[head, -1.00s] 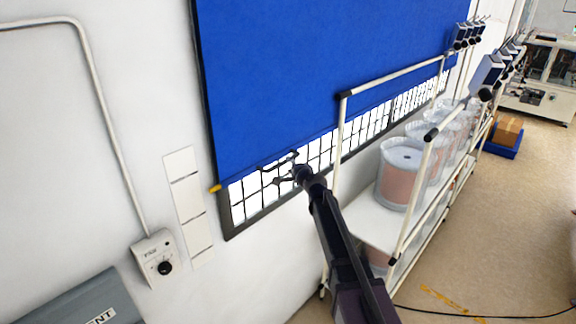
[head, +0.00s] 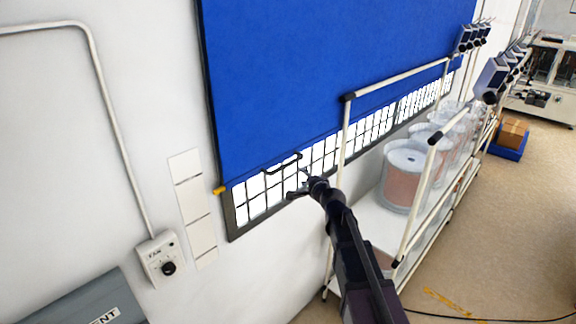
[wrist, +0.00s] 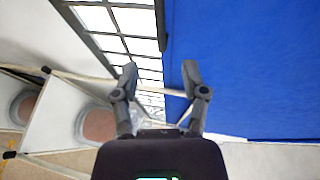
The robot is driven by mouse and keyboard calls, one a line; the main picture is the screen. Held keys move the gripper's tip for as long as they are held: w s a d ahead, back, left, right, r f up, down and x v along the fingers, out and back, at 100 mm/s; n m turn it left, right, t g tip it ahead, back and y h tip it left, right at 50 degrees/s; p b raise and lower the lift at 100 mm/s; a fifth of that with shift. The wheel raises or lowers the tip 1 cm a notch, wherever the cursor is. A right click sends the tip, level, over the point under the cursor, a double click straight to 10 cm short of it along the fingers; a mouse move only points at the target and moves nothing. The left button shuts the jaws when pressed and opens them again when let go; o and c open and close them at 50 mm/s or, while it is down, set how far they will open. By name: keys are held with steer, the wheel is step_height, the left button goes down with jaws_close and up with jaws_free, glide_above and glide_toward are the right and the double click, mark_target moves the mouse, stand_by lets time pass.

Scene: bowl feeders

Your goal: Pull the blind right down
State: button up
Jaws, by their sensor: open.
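The blue blind (head: 330,75) covers most of the window; it also fills the right of the wrist view (wrist: 245,70). A strip of gridded window (head: 262,198) shows bare below its bottom edge. A dark handle (head: 283,162) hangs at that edge near its left end. My gripper (head: 300,182) is open and empty, just below and right of the handle, apart from it in the head view. In the wrist view the gripper's fingers (wrist: 160,75) are spread, with the blind's edge and window panes beyond them. A dark piece on the blind's edge there may be the handle.
A white-framed rack (head: 345,140) with clear bowl feeders (head: 403,170) stands close right of my arm. A yellow piece (head: 219,190) sits at the blind's lower left corner. A wall switch box (head: 161,259) and grey cabinet (head: 85,300) are at left. Floor is open at right.

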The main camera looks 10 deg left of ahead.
mark_target(289, 165)
steer(key=shift+w, duration=0.1)
steer(key=b+x, duration=0.2)
steer(key=x, duration=1.1)
steer(key=shift+w+a, duration=0.2)
steer(key=shift+w, duration=0.05)
steer(key=shift+b, duration=0.3)
jaws_close()
